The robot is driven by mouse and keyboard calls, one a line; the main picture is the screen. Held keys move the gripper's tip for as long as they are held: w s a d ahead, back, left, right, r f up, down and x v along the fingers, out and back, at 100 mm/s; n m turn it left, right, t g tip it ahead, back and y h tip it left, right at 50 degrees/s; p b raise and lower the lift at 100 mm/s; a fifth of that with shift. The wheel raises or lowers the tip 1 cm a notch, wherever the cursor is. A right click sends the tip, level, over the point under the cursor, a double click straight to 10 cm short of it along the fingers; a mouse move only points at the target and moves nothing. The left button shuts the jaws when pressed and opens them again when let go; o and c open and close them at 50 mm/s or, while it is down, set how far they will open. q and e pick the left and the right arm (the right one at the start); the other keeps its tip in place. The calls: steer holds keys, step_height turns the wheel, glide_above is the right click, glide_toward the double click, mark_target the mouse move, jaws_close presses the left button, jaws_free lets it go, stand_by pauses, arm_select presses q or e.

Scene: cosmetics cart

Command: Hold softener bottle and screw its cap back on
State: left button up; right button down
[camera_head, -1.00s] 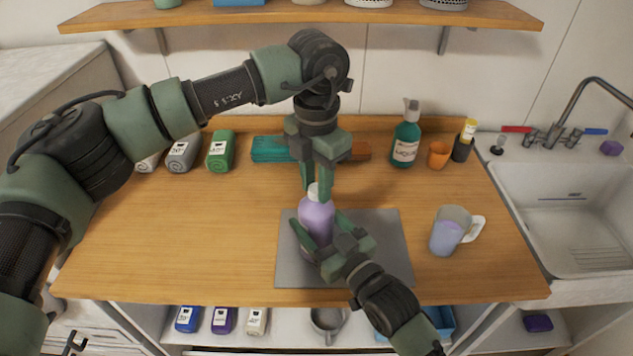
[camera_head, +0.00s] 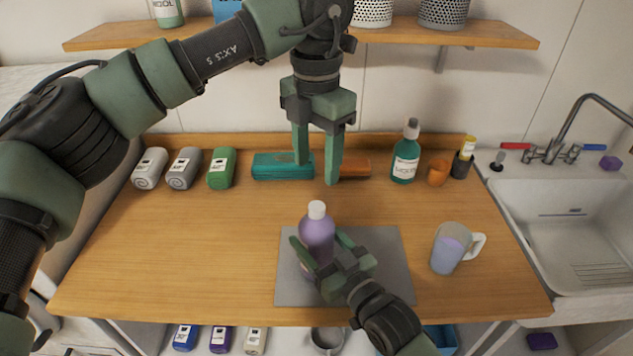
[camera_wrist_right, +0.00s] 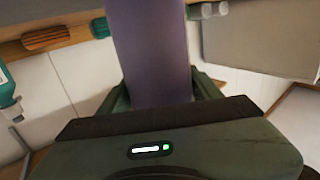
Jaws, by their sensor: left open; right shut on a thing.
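The purple softener bottle (camera_head: 317,234) stands upright on the grey mat (camera_head: 385,291), with its white cap (camera_head: 316,209) on top of its neck. My right gripper (camera_head: 322,254) comes in from the front right and is shut on the bottle's body. The right wrist view shows the purple body (camera_wrist_right: 150,50) between the fingers (camera_wrist_right: 163,100). My left gripper (camera_head: 317,175) is open and empty, pointing down, apart from the bottle and above it. Whether the cap is fully tight cannot be told.
A measuring jug (camera_head: 450,248) with purple liquid stands right of the mat. A shelf (camera_head: 420,37) hangs above. The counter left of the mat is clear.

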mark_target(327, 252)
arm_select(q)
step_height(327, 252, up, 2)
steer(key=shift+r, duration=0.2)
arm_select(e)
steer(key=shift+c, duration=1.2)
jaws_free()
steer(key=b+v, duration=0.1)
steer(key=v, duration=0.6)
steer(key=shift+f+b, duration=0.15)
steer(key=shift+b, duration=0.15)
arm_select(q)
steer(key=shift+f, duration=0.85)
arm_select(e)
steer(key=shift+s+d, duration=0.25)
steer(key=shift+s, duration=0.1)
